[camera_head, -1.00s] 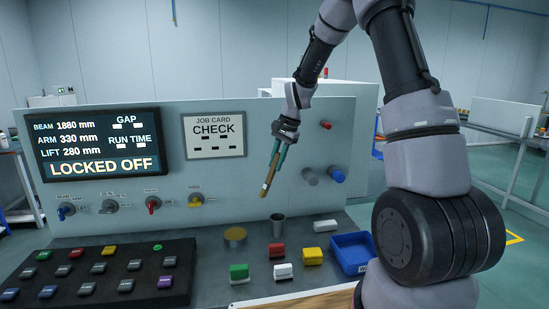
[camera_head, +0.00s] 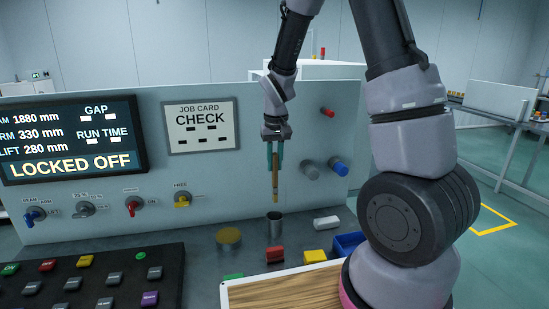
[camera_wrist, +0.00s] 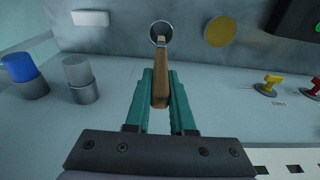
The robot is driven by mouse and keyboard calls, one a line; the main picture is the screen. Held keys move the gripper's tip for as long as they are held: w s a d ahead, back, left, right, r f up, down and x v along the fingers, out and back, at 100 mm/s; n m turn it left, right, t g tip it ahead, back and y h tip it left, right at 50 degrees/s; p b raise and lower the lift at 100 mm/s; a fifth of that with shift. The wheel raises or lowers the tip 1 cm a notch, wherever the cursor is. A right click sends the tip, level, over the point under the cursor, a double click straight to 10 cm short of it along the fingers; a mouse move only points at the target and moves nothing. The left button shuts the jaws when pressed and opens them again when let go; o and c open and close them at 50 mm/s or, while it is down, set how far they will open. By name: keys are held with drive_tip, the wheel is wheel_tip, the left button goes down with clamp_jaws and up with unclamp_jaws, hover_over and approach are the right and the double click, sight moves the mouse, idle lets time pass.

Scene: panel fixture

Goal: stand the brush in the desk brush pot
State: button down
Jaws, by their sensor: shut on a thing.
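The brush hangs close to upright, pointing down. The desk brush pot (camera_head: 275,227), a small grey metal cylinder open at the top, stands on the desk below it. In the head view a gap shows between the brush's lower end and the pot's rim. In the wrist view the brush (camera_wrist: 161,82) points toward the pot (camera_wrist: 161,28), and its far end overlaps the pot's round opening.
A yellow-topped disc (camera_head: 228,237) stands left of the pot. Red (camera_head: 275,255), yellow (camera_head: 315,256) and white (camera_head: 326,223) blocks and a blue tray (camera_head: 348,243) lie around it. The upright panel (camera_head: 230,185) with knobs and pegs rises close behind. A wood-topped board (camera_head: 290,288) is in front.

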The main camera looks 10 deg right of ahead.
sight(275, 186)
drive_tip(key=shift+f, duration=5)
drive_tip(key=c, duration=0.7)
unclamp_jaws()
drive_tip(key=shift+r, duration=0.1)
drive_tip(key=r, duration=0.3)
drive_tip(key=s+r, duration=0.1)
drive_tip(key=r, duration=0.6)
drive_tip(key=shift+s+r, duration=0.15)
drive_tip(key=shift+r, duration=0.1)
drive_tip(key=shift+r, duration=0.1)
